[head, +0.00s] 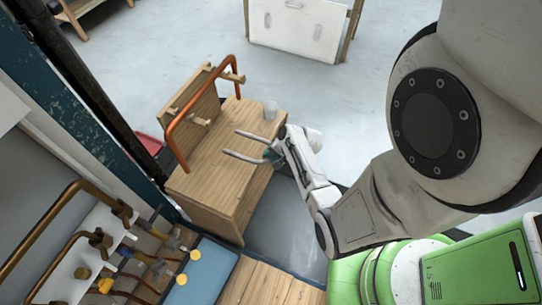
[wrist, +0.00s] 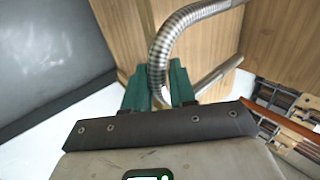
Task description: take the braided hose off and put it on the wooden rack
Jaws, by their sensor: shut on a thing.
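The grey braided hose (head: 248,135) is a bent U with its two ends pointing left in the head view. My gripper (head: 271,156) is shut on it and holds it over the wooden cabinet. In the wrist view my green fingers (wrist: 159,90) close on the ribbed hose (wrist: 186,22), which curves away to the upper right. The wooden rack (head: 205,106) is a slanted board with pegs at the back of the cabinet. The hose looks apart from the rack.
An orange bent pipe (head: 170,133) hangs across the rack. Copper pipes (head: 48,228) and valves fill the lower left. A dark post (head: 95,85) stands left of the cabinet.

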